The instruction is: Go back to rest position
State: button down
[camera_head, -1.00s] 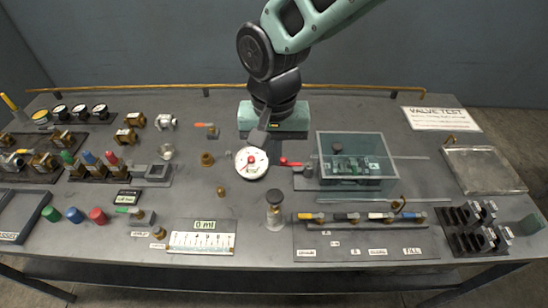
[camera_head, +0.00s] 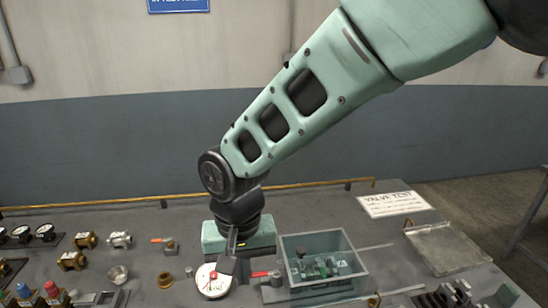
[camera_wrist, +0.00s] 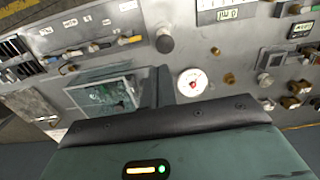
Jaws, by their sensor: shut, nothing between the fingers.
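My gripper (camera_head: 228,266) points down over the bench, with its dark fingers together and nothing seen between them. In the head view its tips overlap the upper right of a white round gauge with a red needle (camera_head: 213,281). In the wrist view the fingers (camera_wrist: 161,86) lie just left of the gauge (camera_wrist: 192,82), which shows whole. I cannot tell how high the tips are above the bench. My arm reaches in from the upper right.
A clear box (camera_head: 322,264) stands close to the right of my gripper, with a red-handled valve (camera_head: 265,274) between. Brass fittings (camera_head: 72,261) stand to the left. A brass rail (camera_head: 300,185) runs along the back edge. A VALVE TEST sign (camera_head: 393,204) and a tray (camera_head: 446,248) are at right.

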jog(key=s+d+n+b, duration=0.1)
jog(key=s+d, duration=0.3)
jog(key=d, duration=0.3)
jog(key=s+d+n+b, duration=0.2)
jog(key=s+d, duration=0.2)
jog(key=d, duration=0.4)
jog(key=s+d+r+n+b, duration=0.1)
jog(key=s+d, duration=0.4)
jog(key=d, duration=0.2)
jog(key=shift+d+n+y, duration=0.15)
jog(key=shift+n+y, duration=0.15)
jog(key=shift+n, duration=0.1)
